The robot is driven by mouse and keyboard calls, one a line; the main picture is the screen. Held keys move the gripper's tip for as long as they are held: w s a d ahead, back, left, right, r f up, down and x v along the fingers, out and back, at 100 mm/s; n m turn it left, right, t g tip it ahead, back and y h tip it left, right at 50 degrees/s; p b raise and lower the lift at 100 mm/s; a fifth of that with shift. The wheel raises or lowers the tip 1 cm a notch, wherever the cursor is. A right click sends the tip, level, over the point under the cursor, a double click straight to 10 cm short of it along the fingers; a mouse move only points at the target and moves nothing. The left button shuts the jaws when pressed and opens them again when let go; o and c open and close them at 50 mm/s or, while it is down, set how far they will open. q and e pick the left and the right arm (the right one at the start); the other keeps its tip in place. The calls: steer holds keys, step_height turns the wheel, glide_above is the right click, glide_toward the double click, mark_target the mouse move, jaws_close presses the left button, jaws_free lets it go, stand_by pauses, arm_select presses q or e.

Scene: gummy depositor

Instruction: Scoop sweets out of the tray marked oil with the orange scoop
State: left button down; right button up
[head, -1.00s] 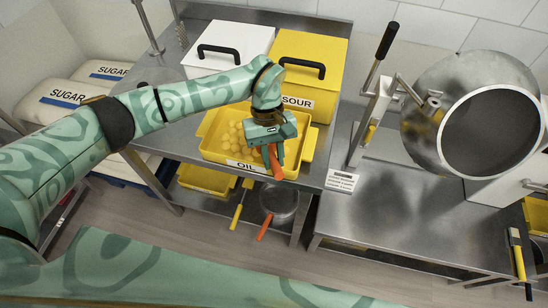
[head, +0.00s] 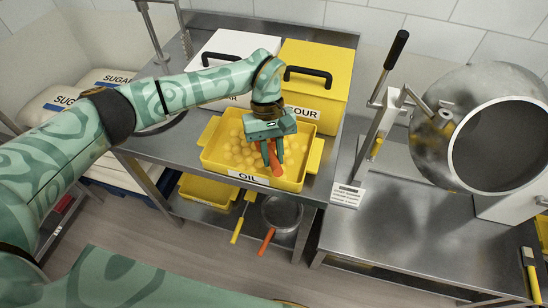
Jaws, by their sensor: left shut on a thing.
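The yellow tray marked OIL (head: 210,158) stands on the steel table and holds many round yellow sweets (head: 236,147). My left gripper (head: 272,157) is over the right half of the tray, pointing down, shut on the orange scoop (head: 275,163). The scoop's orange handle shows between the fingers. Its lower end is hidden, so I cannot tell whether it touches the sweets or holds any. My right gripper is not in view; only a green arm part of mine shows along the bottom.
Right are a lever (head: 395,60) and a steel drum (head: 440,150).

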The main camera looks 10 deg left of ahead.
arm_select(q)
steer(key=shift+w+a+b, duration=0.25)
steer(key=shift+w+b, duration=0.15)
steer(key=shift+w, duration=0.1)
steer(key=shift+w+a+b, duration=0.25)
steer(key=shift+w+b, duration=0.15)
steer(key=shift+w, duration=0.05)
steer(key=r+p, duration=0.3)
steer(key=s+r+t+p, duration=0.1)
steer(key=r+p, duration=0.2)
steer(key=r+t+y+p, duration=0.1)
steer(key=r+p, duration=0.1)
steer(key=p, duration=0.1)
steer(key=shift+s+d+r, duration=0.25)
steer(key=shift+d+r, duration=0.15)
steer(key=shift+s+d+r+t+p, duration=0.15)
steer(key=shift+r+t+p, duration=0.2)
steer(key=shift+p, duration=0.3)
